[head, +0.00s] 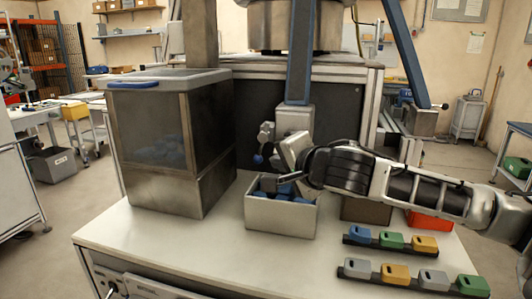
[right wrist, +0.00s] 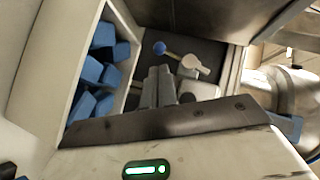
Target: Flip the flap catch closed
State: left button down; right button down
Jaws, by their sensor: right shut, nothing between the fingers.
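A small lever with a blue ball end (head: 258,159) sits low on the machine front, behind the open bin. In the right wrist view the blue ball (right wrist: 160,48) shows on a short rod beside a pale grey lever (right wrist: 196,65). I cannot tell for sure which of these is the flap catch. My right gripper (head: 276,162) is beside them, above the back edge of the bin. In the right wrist view its fingers (right wrist: 165,85) are together and empty, pointing towards the levers. Whether they touch is unclear. My left gripper is not in view.
An open grey bin (head: 272,214) with blue blocks stands just in front. A tall dark-sided cabinet (head: 150,195) stands to its left. Two rails with coloured blocks (head: 390,240) lie at the right front.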

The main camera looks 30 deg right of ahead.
aim_at(260, 159)
jog(key=p+x, duration=0.1)
jog(key=x, duration=0.4)
jog(key=shift+w, duration=0.35)
jog(key=shift+w+f, duration=0.25)
jog(key=shift+w, duration=0.15)
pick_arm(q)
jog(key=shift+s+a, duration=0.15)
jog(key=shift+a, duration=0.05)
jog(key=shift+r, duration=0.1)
